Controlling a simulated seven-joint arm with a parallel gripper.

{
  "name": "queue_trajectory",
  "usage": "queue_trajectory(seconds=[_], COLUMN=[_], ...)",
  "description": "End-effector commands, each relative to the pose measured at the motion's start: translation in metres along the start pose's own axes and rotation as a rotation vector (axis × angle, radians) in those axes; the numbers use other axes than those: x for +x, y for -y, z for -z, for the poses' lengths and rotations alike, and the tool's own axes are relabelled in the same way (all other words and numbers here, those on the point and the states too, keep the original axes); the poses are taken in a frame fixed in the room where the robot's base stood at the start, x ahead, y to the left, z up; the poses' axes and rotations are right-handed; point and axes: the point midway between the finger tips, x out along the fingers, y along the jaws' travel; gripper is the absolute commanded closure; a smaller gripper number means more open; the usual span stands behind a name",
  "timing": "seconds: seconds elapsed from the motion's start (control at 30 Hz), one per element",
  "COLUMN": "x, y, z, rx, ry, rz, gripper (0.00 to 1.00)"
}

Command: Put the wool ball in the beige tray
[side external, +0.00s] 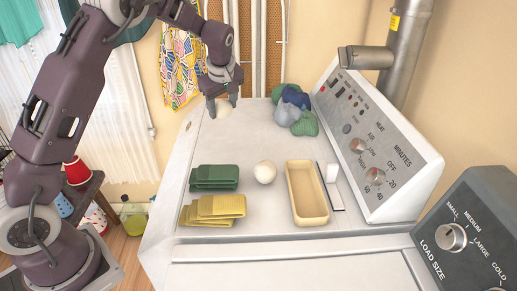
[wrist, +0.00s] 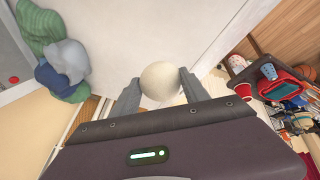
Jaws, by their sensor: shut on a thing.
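My gripper (side external: 223,102) is shut on a cream wool ball (wrist: 160,80), at the far left part of the white machine top. The held ball sits between the two grey fingers (wrist: 158,92) in the wrist view; I cannot tell whether it touches the top. A second, similar cream ball (side external: 265,172) rests on the middle of the top, just left of the beige tray (side external: 308,192). The tray is rectangular and looks empty. It is nearer the camera than my gripper and to its right, and is not seen in the wrist view.
Folded green cloths (side external: 214,178) and yellow cloths (side external: 213,209) lie left of the second ball. A green and blue-grey cloth heap (side external: 294,110) lies at the back right, by the control panel (side external: 368,140). The mid-back top is clear.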

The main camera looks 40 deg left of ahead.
Motion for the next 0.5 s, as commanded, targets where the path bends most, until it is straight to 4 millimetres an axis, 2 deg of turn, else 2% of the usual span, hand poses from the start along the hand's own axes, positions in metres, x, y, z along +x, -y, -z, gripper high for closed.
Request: queue_trajectory(seconds=[0.07,0.17,0.37,0.5], x=[0.0,0.0,-0.007,-0.023], y=[-0.001,-0.005,-0.017,-0.024], z=[-0.007,-0.029,-0.103,-0.158], rx=[0.036,0.161,0.6,0.968], ry=[0.01,0.038,0.134,0.213], rz=[-0.013,-0.065,-0.251,-0.405], gripper=[0.92,0.92,0.92,0.92])
